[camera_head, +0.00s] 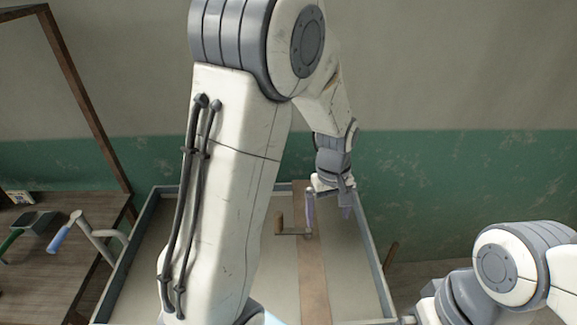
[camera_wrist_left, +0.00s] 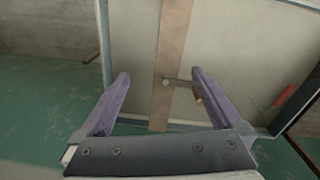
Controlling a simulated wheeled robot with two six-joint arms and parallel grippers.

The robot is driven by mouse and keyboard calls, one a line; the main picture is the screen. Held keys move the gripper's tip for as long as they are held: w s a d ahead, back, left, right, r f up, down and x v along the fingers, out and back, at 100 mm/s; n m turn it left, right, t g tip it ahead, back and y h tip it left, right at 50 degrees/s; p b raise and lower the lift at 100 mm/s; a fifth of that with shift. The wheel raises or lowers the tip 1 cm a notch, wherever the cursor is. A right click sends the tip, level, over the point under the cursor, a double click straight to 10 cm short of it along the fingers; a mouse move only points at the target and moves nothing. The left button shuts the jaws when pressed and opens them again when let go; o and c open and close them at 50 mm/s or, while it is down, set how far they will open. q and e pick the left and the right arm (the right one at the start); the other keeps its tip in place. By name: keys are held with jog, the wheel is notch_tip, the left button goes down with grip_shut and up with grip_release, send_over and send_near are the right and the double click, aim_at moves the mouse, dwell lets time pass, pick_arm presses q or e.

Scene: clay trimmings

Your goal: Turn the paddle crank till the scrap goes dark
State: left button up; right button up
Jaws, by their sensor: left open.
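The paddle crank has a brown upright grip (camera_head: 279,223) and a short metal arm (camera_head: 294,231), set on a brown board across a trough (camera_head: 378,262). In the left wrist view the crank arm (camera_wrist_left: 181,83) shows between my fingers, with its grip (camera_wrist_left: 198,97) partly hidden by the right-hand finger. My left gripper (camera_head: 329,207) is open, its purple fingers spread above the board, right of the grip. It also shows in the left wrist view (camera_wrist_left: 160,75). No hold on the crank shows. The scrap (camera_head: 345,275) in the trough looks pale grey-beige. My left arm hides part of the trough.
A wooden bench (camera_head: 40,270) at left carries a lever with a blue handle (camera_head: 60,238) and a scoop with a green handle (camera_head: 12,240). A wooden post (camera_head: 85,100) rises there. A brown stick (camera_head: 390,256) shows outside the trough's right wall. My right arm is at lower right.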

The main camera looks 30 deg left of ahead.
pick_arm(q)
jog(key=w+a+f+n+p, duration=0.1)
jog(key=w+a+n+p, duration=0.2)
jog(key=a+n, duration=0.55)
send_over(278, 213)
notch_tip(278, 213, down, 3)
jog(key=shift+r+n+p, duration=0.2)
jog(key=shift+n+p, duration=0.1)
jog(key=shift+n, duration=0.15)
pick_arm(e)
notch_tip(278, 213, up, 6)
jog(key=f, duration=0.1)
pick_arm(q)
notch_tip(278, 213, down, 12)
jog(key=b, duration=0.8)
jog(key=shift+r+b, duration=0.15)
jog(key=shift+b, duration=0.25)
pick_arm(e)
notch_tip(278, 213, down, 8)
jog(key=shift+f, duration=0.15)
pick_arm(q)
jog(key=shift+d, duration=0.1)
jog(key=c, duration=1.4)
